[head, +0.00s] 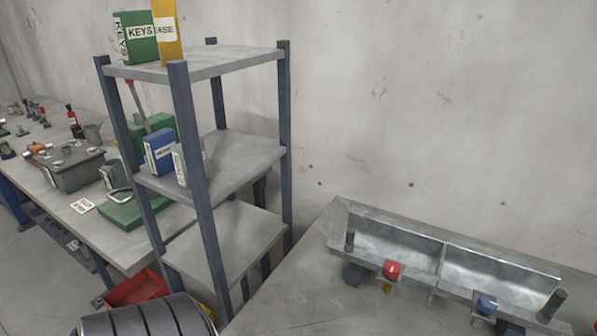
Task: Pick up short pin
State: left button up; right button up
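I cannot tell for sure which thing is the short pin. A small dark upright cylinder (350,240) stands at the left end of a grey metal tray (393,222) on the right-hand bench. A thicker dark cylinder (552,305) leans at the tray's right end. The tray has two compartments, and both look empty where I see into them. Neither of my grippers shows in the head view.
A shelf rack (225,160) with blue posts stands left of the right-hand bench (300,285). A cluttered workbench (130,245) is at left. A red bin (135,288) and a dark ribbed cylinder (145,318) are low at left.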

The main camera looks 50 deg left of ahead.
aim_at(349, 233)
jog(key=i+j+u, duration=0.1)
jog(key=u, duration=1.2)
jog(key=i+j, duration=0.05)
